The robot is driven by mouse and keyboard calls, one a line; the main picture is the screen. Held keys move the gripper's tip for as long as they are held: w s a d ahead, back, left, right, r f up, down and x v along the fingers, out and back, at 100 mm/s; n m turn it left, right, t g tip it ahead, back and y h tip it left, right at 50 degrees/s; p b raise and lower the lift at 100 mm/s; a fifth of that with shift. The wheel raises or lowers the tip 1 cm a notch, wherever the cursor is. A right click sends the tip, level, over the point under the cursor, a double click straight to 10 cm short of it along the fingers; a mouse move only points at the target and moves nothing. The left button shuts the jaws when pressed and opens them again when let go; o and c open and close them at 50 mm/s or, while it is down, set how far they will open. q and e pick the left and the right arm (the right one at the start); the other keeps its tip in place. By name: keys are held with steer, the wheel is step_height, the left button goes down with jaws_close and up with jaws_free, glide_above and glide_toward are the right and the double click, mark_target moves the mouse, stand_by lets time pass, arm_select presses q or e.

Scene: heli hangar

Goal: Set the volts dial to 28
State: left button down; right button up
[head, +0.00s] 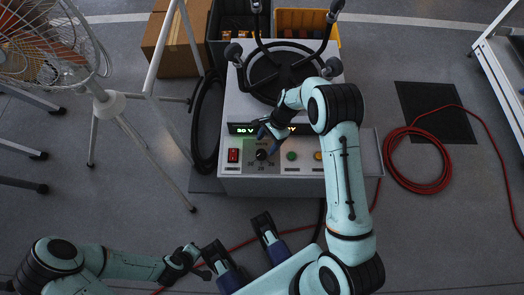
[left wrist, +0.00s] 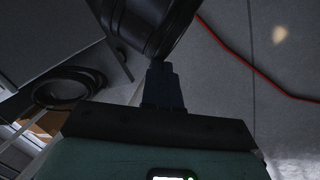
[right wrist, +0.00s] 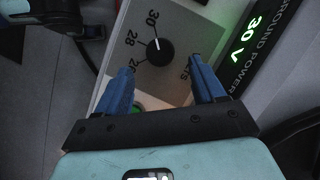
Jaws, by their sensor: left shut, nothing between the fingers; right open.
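The black round volts dial (right wrist: 160,52) sits on a grey panel marked 30, 28 and a partly hidden lower number. Its white pointer aims toward 30. The green display (right wrist: 243,38) reads 30 V. In the head view the dial (head: 261,154) is on the front of the ground power unit (head: 230,184). My right gripper (right wrist: 160,67) is open, its blue fingers spread on either side of the dial's lower edge; contact cannot be told. It also shows in the head view (head: 264,138). My left gripper (left wrist: 161,68) is shut and empty, well away from the unit.
A red rocker switch (head: 233,155) is left of the dial and a green button (head: 291,155) right of it. A fan (head: 45,40) on a stand is at left. A red cable (head: 392,176) lies coiled on the floor at right. A cardboard box (head: 178,45) stands behind.

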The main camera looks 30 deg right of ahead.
mark_target(261, 153)
steer(key=b+x, duration=0.1)
steer(key=x, duration=0.4)
steer(key=shift+f, duration=0.35)
arm_select(q)
steer(key=shift+w+a+f+t, duration=0.25)
steer(key=shift+w+f, duration=0.1)
steer(key=shift+w, duration=0.2)
steer(key=shift+w+a+f+t, duration=0.15)
steer(key=shift+w+a+f, duration=0.15)
steer(key=shift+w, duration=0.2)
arm_select(e)
steer(key=shift+a, duration=0.1)
steer(key=c, duration=1)
